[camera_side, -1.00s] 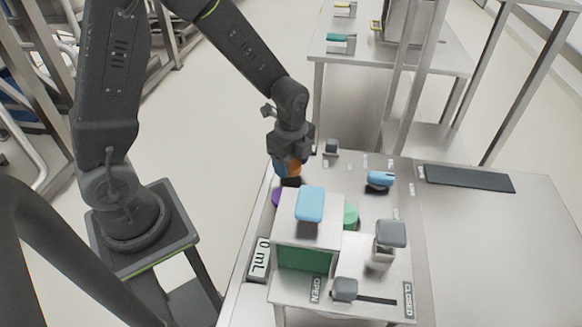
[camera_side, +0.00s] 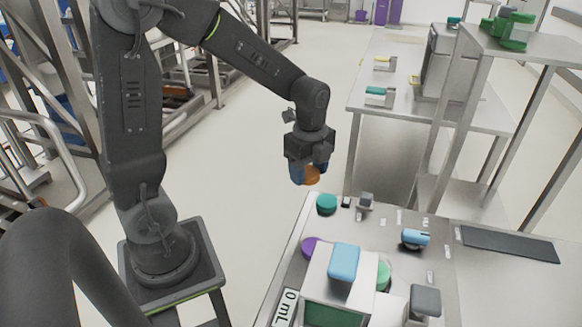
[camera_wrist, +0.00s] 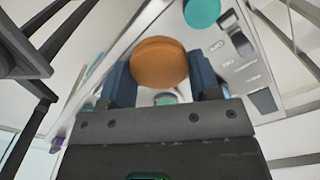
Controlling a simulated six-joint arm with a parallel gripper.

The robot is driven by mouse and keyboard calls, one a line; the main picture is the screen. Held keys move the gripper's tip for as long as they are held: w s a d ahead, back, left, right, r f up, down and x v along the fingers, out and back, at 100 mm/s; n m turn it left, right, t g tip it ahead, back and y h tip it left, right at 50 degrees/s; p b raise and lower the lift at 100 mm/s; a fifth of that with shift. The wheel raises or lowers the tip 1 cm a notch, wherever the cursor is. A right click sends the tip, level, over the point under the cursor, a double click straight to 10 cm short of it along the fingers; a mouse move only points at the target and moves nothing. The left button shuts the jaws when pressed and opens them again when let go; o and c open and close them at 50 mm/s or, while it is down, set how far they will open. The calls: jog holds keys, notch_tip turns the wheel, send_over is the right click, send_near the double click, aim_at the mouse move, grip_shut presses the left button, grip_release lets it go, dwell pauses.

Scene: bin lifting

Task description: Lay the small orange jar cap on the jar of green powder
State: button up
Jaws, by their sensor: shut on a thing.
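My gripper (camera_side: 308,172) is shut on the orange jar cap (camera_side: 312,175) and holds it in the air, clear of the table's far left corner. In the wrist view the round orange cap (camera_wrist: 159,63) sits between the two blue fingertips. Below it a small round green thing (camera_wrist: 165,99) shows, mostly hidden by the cap and gripper; I cannot tell whether it is the jar of green powder. In the side view a green round thing (camera_side: 383,274) is partly hidden behind a metal box.
A metal box with a blue handle (camera_side: 344,261) stands on the steel table (camera_side: 480,285). A teal round piece (camera_side: 326,204) and a purple one (camera_side: 310,247) lie near the left edge. A blue-handled piece (camera_side: 415,238) and a dark mat (camera_side: 510,244) lie to the right.

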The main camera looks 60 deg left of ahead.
jog(key=w+d, duration=0.3)
jog(key=d, duration=0.9)
jog(key=r, duration=0.1)
send_over(380, 262)
jog(key=shift+d, duration=0.1)
jog(key=shift+f, duration=1.35)
jog(key=shift+f, duration=1)
dwell(0.4)
jog(key=o, duration=1)
jog(key=shift+o, duration=0.3)
jog(key=shift+o, duration=0.8)
